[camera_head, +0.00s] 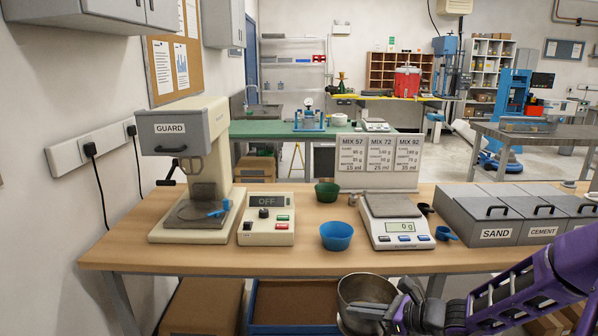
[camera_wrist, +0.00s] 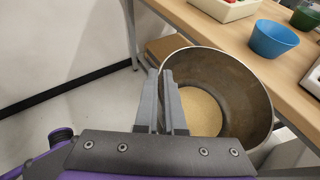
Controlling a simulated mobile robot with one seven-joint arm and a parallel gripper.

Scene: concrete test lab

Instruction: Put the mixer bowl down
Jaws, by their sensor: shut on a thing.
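The mixer bowl (camera_head: 362,288) is a grey metal bowl with sandy, tan material inside. It is in front of the workbench's near edge, at the bottom of the head view. The bowl's underside is hidden, cut off by the frame in the head view. The mixer (camera_head: 200,160), marked GUARD, stands on the bench's left end; its work area holds no bowl.
The wooden workbench (camera_head: 290,262) carries a control box (camera_head: 266,228) reading OFF, a blue bowl (camera_head: 336,236), a green bowl (camera_head: 327,192), a scale (camera_head: 397,228) reading 0 g, and grey SAND and CEMENT bins (camera_head: 492,215). Bare bench top lies along the front edge. Boxes sit below.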

